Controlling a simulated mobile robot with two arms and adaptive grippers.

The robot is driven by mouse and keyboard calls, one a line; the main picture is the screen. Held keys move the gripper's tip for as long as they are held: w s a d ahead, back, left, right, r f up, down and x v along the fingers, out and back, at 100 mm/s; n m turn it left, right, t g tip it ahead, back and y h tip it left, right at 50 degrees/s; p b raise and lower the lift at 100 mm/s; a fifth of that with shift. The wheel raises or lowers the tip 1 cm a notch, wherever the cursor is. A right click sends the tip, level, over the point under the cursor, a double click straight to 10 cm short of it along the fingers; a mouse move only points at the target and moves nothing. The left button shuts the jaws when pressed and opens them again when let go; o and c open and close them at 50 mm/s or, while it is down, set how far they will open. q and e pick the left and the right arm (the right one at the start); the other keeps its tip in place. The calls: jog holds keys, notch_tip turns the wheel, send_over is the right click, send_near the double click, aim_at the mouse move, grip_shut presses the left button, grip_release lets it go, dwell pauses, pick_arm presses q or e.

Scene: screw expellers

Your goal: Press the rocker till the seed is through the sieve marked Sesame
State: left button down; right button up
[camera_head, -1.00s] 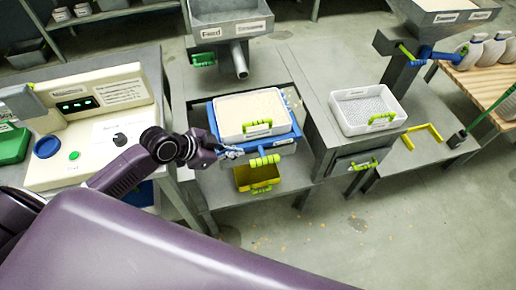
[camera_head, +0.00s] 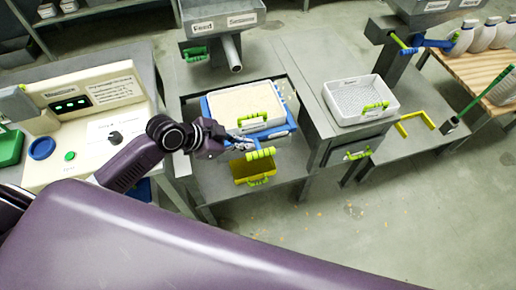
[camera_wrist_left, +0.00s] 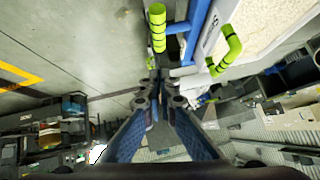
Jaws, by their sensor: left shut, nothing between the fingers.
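A white sieve tray (camera_head: 222,113) full of pale seed (camera_head: 245,101) sits in a blue frame (camera_head: 206,108); its label is too small to read. A green grip (camera_head: 261,153) sticks out at the frame's front; I take this blue part for the rocker. My left gripper (camera_head: 243,144) is shut and empty, just left of the grip, in front of the tray. In the left wrist view, the fingertips (camera_wrist_left: 153,86) are below the green grip (camera_wrist_left: 157,28) and beside the blue frame (camera_wrist_left: 198,18). Contact cannot be told. The right gripper is not in view.
A yellow bin (camera_head: 250,171) is under the frame. A second white sieve tray (camera_head: 358,99), empty-looking, stands to the right. A feed hopper (camera_head: 222,18) with a spout is behind. A control console (camera_head: 90,115) is at left. Some seed lies on the floor.

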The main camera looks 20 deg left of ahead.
aim_at(266, 151)
pick_arm(q)
jog(key=x, duration=0.5)
jog(key=a+f+p+x, duration=0.1)
jog(key=x, duration=0.2)
jog(key=shift+s+f, duration=0.1)
jog(key=shift+s, duration=0.1)
jog(key=shift+w+a+f, duration=0.15)
jog(key=shift+f, duration=0.65)
